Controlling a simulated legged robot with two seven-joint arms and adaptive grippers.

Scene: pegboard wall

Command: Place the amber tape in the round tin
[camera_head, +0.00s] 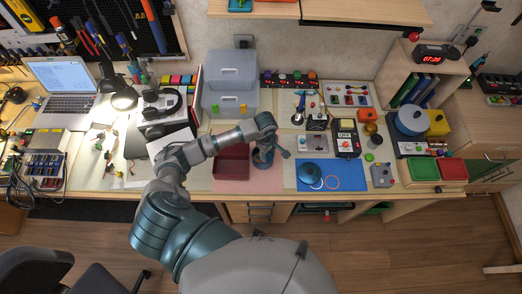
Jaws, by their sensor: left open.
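My left arm reaches in from the lower left across the workbench. My left gripper (272,157) is open and points down over the pinkish mat, just right of a dark red tray. I see nothing between its fingers. A round teal-blue thing (309,173), perhaps the round tin, sits on the blue mat (349,170) to the right of the gripper. My right gripper is not in view.
The dark red tray (231,171) stands left of the gripper. Grey drawer boxes (231,103) stand behind. A meter (346,138) and a grey control box (382,175) border the blue mat. Green (423,169) and red (452,169) bins sit far right.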

